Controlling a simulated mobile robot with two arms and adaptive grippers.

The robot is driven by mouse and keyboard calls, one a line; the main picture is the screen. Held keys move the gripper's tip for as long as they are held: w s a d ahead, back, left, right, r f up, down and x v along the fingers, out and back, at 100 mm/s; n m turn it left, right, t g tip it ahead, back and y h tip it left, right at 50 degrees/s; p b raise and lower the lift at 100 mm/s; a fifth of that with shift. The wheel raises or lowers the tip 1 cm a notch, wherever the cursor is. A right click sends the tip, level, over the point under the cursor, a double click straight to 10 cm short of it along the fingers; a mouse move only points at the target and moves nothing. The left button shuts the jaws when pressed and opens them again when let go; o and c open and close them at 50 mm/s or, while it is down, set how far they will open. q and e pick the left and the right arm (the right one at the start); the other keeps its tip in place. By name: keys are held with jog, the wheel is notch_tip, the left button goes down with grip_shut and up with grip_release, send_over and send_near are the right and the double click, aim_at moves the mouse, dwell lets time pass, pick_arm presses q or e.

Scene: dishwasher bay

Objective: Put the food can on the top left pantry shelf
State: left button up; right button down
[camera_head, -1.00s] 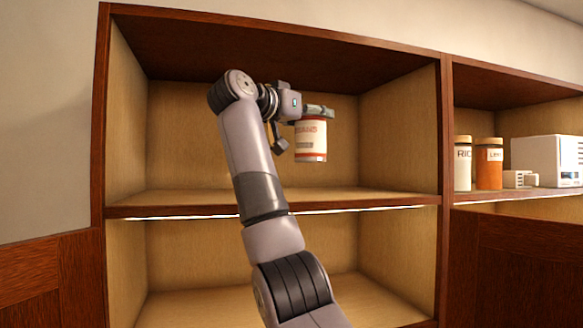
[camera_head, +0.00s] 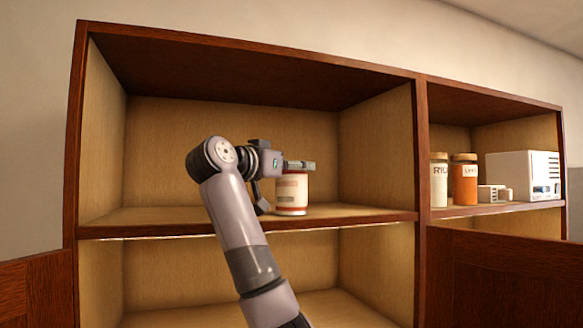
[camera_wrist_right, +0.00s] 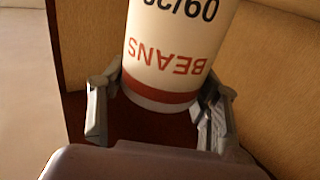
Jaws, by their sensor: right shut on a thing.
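The food can (camera_head: 291,193) is white with a red band and stands upright inside the top left compartment. Its base appears at the level of the top left pantry shelf (camera_head: 165,220); I cannot tell whether it touches the board. My right gripper (camera_head: 300,165) is shut on the upper part of the can. In the right wrist view the can (camera_wrist_right: 176,50) shows upside-down "BEANS" lettering, with the right gripper's fingers (camera_wrist_right: 160,112) on both sides of it. My left gripper is not in view.
The rest of the top left shelf is empty. An upright divider (camera_head: 421,150) separates it from the right compartment, which holds a white jar (camera_head: 439,182), an orange jar (camera_head: 464,183), a mug (camera_head: 489,194) and a white appliance (camera_head: 520,172). Open cabinet doors (camera_head: 490,275) stand below.

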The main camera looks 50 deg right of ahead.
jog(key=c, duration=0.8)
grip_release()
jog(key=shift+a, duration=0.1)
jog(key=shift+c, duration=0.2)
jog(key=shift+o, duration=1.3)
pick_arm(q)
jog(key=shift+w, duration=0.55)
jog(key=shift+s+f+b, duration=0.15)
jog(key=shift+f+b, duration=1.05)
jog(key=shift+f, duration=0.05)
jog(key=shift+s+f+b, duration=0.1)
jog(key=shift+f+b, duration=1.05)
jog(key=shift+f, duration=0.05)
pick_arm(e)
jog(key=shift+s+a+r, duration=0.1)
jog(key=shift+s+a, duration=0.05)
jog(key=shift+a, duration=2.85)
jog(key=shift+s+a, duration=0.1)
jog(key=shift+a, duration=2.85)
